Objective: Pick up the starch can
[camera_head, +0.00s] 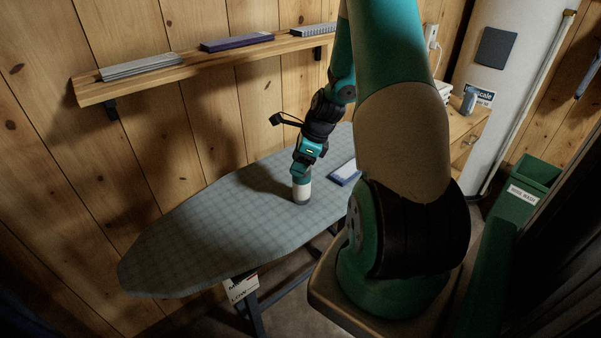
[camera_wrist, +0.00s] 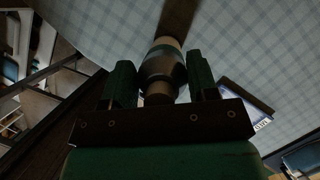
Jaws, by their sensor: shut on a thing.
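The starch can (camera_head: 301,192) is a pale cylinder with a darker lower band, upright on or just above the grey checked ironing board (camera_head: 215,235); I cannot tell whether it touches the cover. My gripper (camera_head: 301,174) comes down on it from above and is shut on its upper part, which the fingers hide in the head view. In the wrist view, the can (camera_wrist: 162,65) sits between the two green fingers of my gripper (camera_wrist: 162,75), with its far end toward the checked cover.
A blue and white box or book (camera_head: 345,173) lies on the board just right of the can. A wooden wall shelf (camera_head: 200,71) with flat items runs behind. A wooden cabinet (camera_head: 466,128) and a green bin (camera_head: 520,200) stand at right. The board's left part is clear.

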